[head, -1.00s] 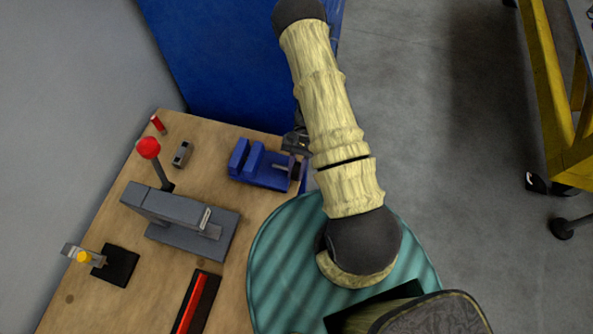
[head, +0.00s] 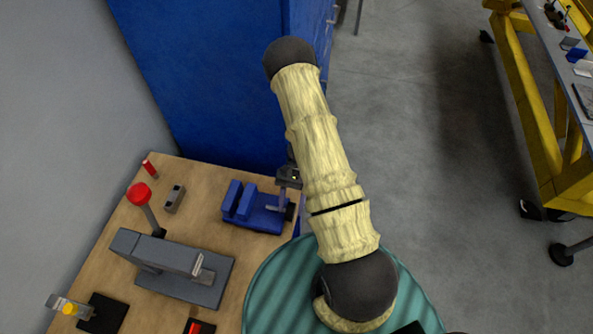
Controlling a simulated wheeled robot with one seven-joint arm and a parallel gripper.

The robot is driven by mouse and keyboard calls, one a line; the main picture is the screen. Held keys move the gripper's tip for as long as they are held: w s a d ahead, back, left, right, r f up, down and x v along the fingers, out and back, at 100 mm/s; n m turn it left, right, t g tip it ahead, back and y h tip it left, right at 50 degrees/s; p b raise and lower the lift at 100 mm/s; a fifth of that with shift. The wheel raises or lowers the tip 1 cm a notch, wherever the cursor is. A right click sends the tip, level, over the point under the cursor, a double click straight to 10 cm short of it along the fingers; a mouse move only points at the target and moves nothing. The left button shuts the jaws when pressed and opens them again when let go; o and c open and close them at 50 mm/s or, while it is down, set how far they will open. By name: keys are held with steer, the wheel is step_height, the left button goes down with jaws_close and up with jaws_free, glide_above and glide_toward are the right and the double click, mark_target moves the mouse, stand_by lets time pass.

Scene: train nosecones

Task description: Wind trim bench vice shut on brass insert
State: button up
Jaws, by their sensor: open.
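The blue bench vice (head: 257,208) sits near the right back edge of the wooden bench, its two jaws standing up with a gap between them. Its handle (head: 281,202) is at the right end, by the bench edge. No brass insert can be made out between the jaws. My gripper (head: 291,180) is small and dark, partly hidden by my arm, just above and beside the vice's handle end. It is open; I cannot tell whether it touches the handle.
On the wooden bench (head: 188,170) stand a grey press with a red-knobbed lever (head: 140,196), a small grey block (head: 175,199), a red cylinder (head: 149,168) and a toggle clamp (head: 69,306). A blue cabinet (head: 215,80) rises behind. A yellow-framed table (head: 530,110) stands right.

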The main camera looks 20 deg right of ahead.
steer(key=b+v, duration=0.4)
steer(key=v, duration=1.1)
steer(key=shift+w+r+b, duration=0.15)
steer(key=shift+r+b, duration=0.05)
steer(key=shift+b, duration=0.2)
step_height(320, 180, up, 11)
steer(key=n+t+h, duration=0.5)
steer(key=n+t, duration=0.2)
steer(key=t, duration=0.3)
glide_above(292, 211)
steer(key=shift+c, duration=0.6)
